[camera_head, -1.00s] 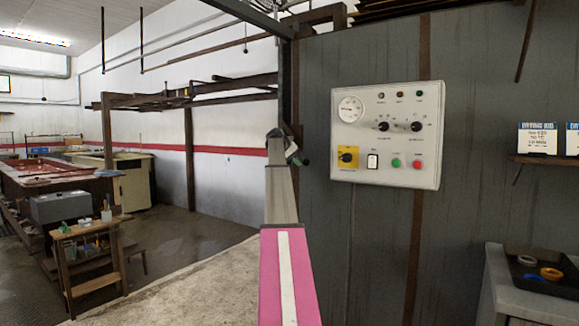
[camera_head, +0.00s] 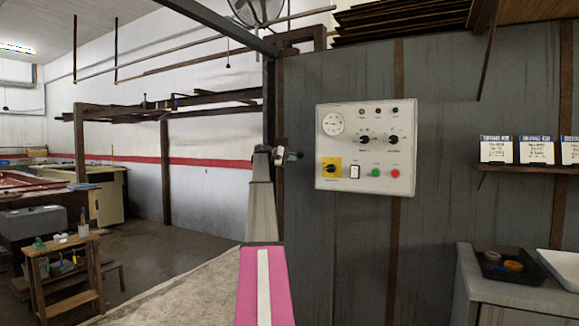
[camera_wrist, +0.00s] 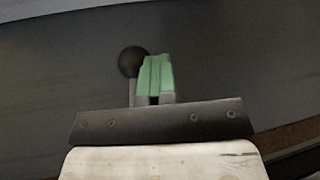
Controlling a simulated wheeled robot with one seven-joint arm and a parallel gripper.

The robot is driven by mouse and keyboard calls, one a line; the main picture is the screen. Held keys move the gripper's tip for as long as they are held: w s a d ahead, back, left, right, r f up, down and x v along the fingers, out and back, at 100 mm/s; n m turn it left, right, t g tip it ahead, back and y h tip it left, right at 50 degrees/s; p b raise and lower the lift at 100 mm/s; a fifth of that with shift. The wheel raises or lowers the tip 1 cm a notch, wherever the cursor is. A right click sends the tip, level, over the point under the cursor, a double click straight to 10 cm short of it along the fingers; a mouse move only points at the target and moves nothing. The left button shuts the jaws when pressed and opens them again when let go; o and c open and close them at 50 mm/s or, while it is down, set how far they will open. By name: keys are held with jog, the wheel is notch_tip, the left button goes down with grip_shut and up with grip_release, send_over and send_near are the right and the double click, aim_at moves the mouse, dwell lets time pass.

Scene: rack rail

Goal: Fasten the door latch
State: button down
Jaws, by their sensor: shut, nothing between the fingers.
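My gripper (camera_head: 284,156) is at the end of my arm, beside the left edge of the grey metal wall or door panel (camera_head: 345,240). In the wrist view its green fingers (camera_wrist: 156,78) are together, with nothing between them. A black ball knob (camera_wrist: 131,62), which looks like the latch handle, is just left of the fingertips. A small dark knob also shows by the gripper in the head view (camera_head: 298,155). I cannot tell whether the fingers touch it. The rest of the latch is hidden or too small to make out.
A control box (camera_head: 366,148) with dials and buttons sticks out from the grey panel, right of my gripper. Farther right are a shelf with cards (camera_head: 517,152) and a cabinet (camera_head: 480,295) with a dark tray. A wooden stand (camera_head: 65,275) is at left.

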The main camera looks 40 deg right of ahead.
jog(key=shift+s+d+r, duration=0.15)
jog(key=shift+s+r, duration=0.05)
jog(key=shift+r, duration=0.75)
jog(key=w+a+f, duration=0.4)
jog(key=w+a, duration=0.2)
jog(key=a, duration=0.4)
jog(key=shift+a+f, duration=0.15)
jog(key=shift+a, duration=0.05)
jog(key=shift+w, duration=0.1)
